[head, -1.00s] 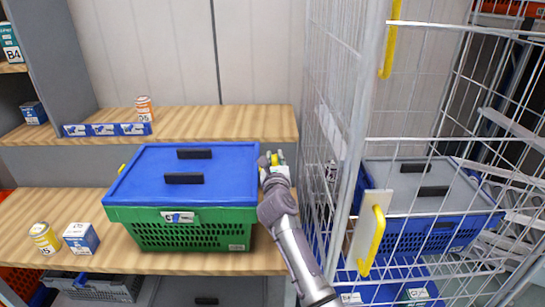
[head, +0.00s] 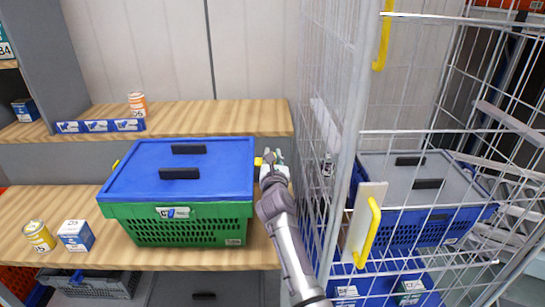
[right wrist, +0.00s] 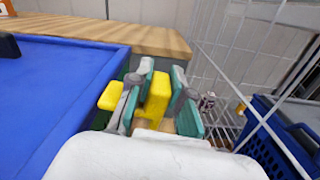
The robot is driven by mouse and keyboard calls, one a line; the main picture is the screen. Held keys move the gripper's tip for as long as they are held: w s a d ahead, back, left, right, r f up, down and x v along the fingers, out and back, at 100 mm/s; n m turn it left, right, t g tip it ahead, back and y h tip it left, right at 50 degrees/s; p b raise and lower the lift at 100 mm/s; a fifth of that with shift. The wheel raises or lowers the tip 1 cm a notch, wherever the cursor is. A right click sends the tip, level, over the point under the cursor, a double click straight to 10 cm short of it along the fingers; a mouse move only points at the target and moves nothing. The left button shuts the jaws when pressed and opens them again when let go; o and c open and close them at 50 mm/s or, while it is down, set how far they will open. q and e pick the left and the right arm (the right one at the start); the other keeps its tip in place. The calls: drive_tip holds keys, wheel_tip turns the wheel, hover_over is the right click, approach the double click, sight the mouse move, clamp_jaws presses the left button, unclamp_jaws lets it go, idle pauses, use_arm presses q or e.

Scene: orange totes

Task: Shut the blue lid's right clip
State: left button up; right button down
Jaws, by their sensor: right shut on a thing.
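The blue lid (head: 215,165) lies on a green tote (head: 190,230) on the wooden shelf. Its right clip (right wrist: 157,97) is yellow and sits between the fingers of my right gripper (right wrist: 153,95) in the right wrist view. A yellow part also shows left of the fingers, by the lid's right edge. In the head view my right gripper (head: 273,160) is just right of that edge, shut on the clip, and hides much of it. A yellow bit of the left clip (head: 116,163) shows at the lid's left edge. My left gripper is out of view.
A wire cage cart (head: 345,150) stands close to the right of my right arm and holds a blue tote with a grey lid (head: 425,170). A yellow can (head: 38,236) and a small box (head: 76,236) stand left of the green tote.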

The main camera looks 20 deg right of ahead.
drive_tip(key=c, duration=1)
unclamp_jaws()
drive_tip(key=shift+c, duration=0.2)
wheel_tip(320, 180, up, 10)
